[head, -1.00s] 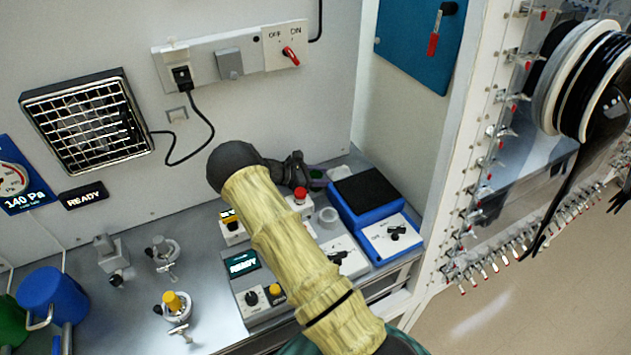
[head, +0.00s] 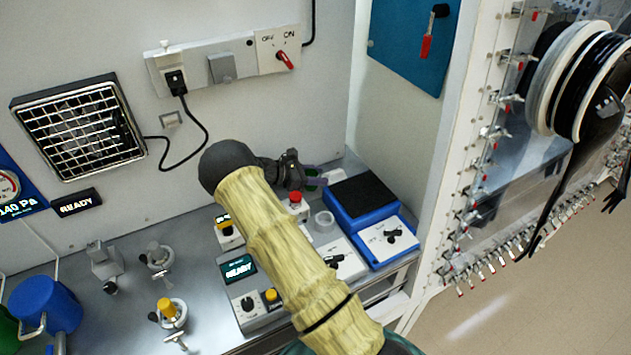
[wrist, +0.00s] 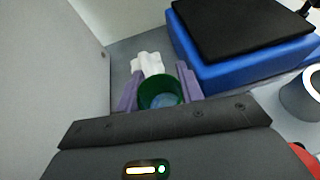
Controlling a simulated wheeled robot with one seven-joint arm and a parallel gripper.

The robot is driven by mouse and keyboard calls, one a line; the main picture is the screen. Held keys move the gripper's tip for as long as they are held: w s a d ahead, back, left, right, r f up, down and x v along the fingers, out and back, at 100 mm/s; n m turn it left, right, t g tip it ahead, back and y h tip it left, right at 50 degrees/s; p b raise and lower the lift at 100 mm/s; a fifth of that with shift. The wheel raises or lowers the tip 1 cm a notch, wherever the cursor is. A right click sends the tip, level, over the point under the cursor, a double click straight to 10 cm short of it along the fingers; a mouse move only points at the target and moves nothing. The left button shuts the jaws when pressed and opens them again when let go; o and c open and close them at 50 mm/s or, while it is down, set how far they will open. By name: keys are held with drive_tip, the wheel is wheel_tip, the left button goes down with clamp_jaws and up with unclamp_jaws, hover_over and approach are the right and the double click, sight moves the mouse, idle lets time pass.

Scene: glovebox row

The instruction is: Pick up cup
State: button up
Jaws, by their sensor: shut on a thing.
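A green cup (wrist: 161,93) sits between the two purple fingers of my gripper (wrist: 160,90) in the wrist view. The fingers press on it from both sides, and I look down into its open top. In the head view my gripper (head: 316,180) is near the back wall, left of the blue device, with a bit of the green cup (head: 313,173) between its fingers. Most of the cup is hidden there. I cannot tell clearly whether its base touches the bench.
A blue device with a black top (head: 362,194) stands close on the right. A white ring-like container (head: 324,221) and a red button (head: 295,197) are in front. A crumpled white item (wrist: 148,63) lies beyond the cup. A blue mug (head: 45,303) stands far left.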

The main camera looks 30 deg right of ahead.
sight(316, 172)
wheel_tip(316, 172, up, 8)
drive_tip(key=b, duration=0.1)
idle(0.7)
